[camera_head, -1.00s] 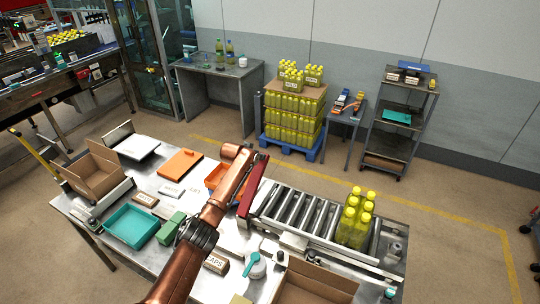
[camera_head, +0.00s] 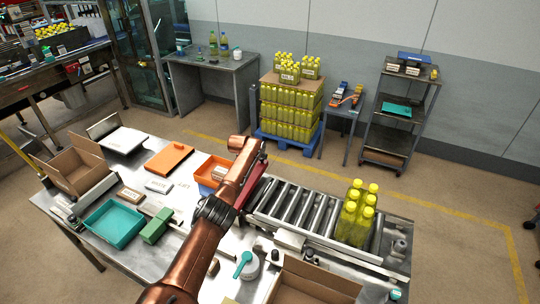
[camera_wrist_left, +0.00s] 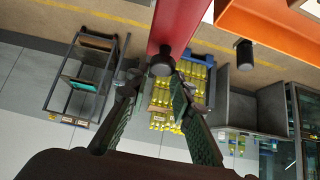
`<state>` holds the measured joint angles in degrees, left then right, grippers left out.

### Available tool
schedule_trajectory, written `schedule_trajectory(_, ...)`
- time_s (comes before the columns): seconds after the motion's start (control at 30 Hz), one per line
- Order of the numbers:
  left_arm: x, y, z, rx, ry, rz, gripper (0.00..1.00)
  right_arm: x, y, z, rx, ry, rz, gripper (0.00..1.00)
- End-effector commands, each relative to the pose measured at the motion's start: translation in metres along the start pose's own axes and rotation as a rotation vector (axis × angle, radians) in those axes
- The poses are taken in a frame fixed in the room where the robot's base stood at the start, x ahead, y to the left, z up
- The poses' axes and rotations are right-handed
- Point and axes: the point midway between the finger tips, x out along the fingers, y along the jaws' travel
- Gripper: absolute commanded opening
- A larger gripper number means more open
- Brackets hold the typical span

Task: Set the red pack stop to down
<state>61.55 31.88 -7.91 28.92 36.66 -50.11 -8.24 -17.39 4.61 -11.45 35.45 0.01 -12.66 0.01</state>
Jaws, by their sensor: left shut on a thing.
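The red pack stop (camera_head: 256,184) is a red bar at the left end of the roller conveyor, partly hidden behind my left arm in the head view. In the left wrist view the red stop (camera_wrist_left: 180,22) fills the top middle, with a dark round knob (camera_wrist_left: 162,64) at its end. My left gripper (camera_wrist_left: 161,74) has its fingers on either side of this knob and is shut on it. In the head view my left gripper (camera_head: 262,150) is at the far end of the stop. Whether the stop is fully down is unclear. My right gripper is out of view.
Yellow bottles (camera_head: 356,213) stand on the rollers (camera_head: 300,211) right of the stop. An orange bin (camera_head: 207,168), teal tray (camera_head: 114,224) and open cardboard box (camera_head: 78,169) sit on the left of the table. Another open box (camera_head: 312,285) is at the front.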

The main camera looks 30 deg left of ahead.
Motion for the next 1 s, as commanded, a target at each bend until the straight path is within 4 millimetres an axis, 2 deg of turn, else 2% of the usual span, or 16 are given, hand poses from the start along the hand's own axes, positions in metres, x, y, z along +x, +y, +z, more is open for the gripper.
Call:
schedule_trajectory(0.03, 0.004, -0.004, -0.005, 0.000, 0.030, -0.004, 0.00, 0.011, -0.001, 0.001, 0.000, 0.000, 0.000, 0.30)
schedule_trajectory(0.1, 0.009, -0.008, 0.002, -0.003, 0.031, -0.008, 0.00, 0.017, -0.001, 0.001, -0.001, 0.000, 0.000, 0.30)
schedule_trajectory(0.2, 0.015, -0.011, 0.010, -0.005, 0.030, -0.010, 0.00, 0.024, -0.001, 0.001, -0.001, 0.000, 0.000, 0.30)
schedule_trajectory(0.27, 0.013, -0.011, 0.009, -0.005, 0.028, -0.010, 0.00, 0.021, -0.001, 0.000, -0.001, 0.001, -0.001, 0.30)
schedule_trajectory(0.47, 0.015, -0.006, 0.010, -0.003, 0.021, -0.006, 0.14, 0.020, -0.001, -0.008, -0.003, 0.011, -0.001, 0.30)
schedule_trajectory(0.83, 0.016, -0.008, 0.014, -0.005, 0.015, -0.007, 0.39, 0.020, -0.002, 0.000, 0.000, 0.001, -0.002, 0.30)
schedule_trajectory(1.0, 0.016, -0.009, 0.015, -0.006, 0.015, -0.007, 0.40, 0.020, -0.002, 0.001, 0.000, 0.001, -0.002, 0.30)
